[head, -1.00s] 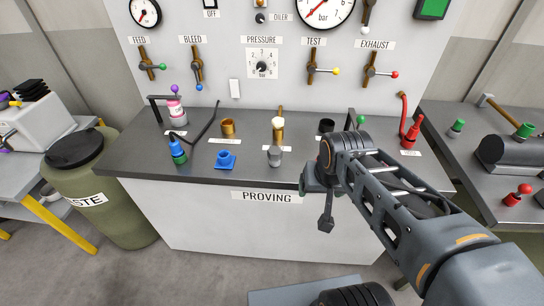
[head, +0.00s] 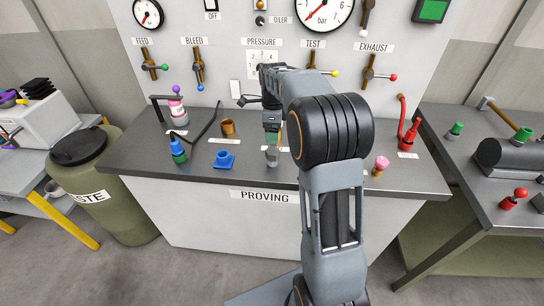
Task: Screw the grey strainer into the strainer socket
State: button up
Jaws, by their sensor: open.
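The grey strainer (head: 272,158) looks like a small grey cylinder standing upright near the front middle of the PROVING bench. My gripper (head: 272,146) is open and points down just above the strainer. The fingers are small and partly blend with it, so I cannot tell whether they touch or surround it. A brass cup-like fitting (head: 228,128) stands behind and left of the strainer. Its label is too small to read, so I cannot tell whether it is the strainer socket. My arm covers the bench area right of the strainer.
A blue block (head: 225,159) and a blue-and-green bottle (head: 178,151) stand left of the strainer. A pink-topped brass piece (head: 380,165) and a red bottle (head: 410,135) stand to the right. A panel with valve levers (head: 250,50) rises behind the PROVING bench (head: 135,162).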

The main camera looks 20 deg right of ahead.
aim_at(273, 151)
notch_tip(273, 151, down, 6)
jog(key=shift+a, duration=0.15)
jog(key=shift+s+f+p, duration=0.15)
jog(key=shift+f+p, duration=0.15)
jog(key=shift+f, duration=1.1)
jog(key=shift+s+f+p, duration=0.1)
jog(key=shift+f+p, duration=0.2)
jog(key=shift+f, duration=1.1)
jog(key=shift+c, duration=0.4)
jog(key=c, duration=1.1)
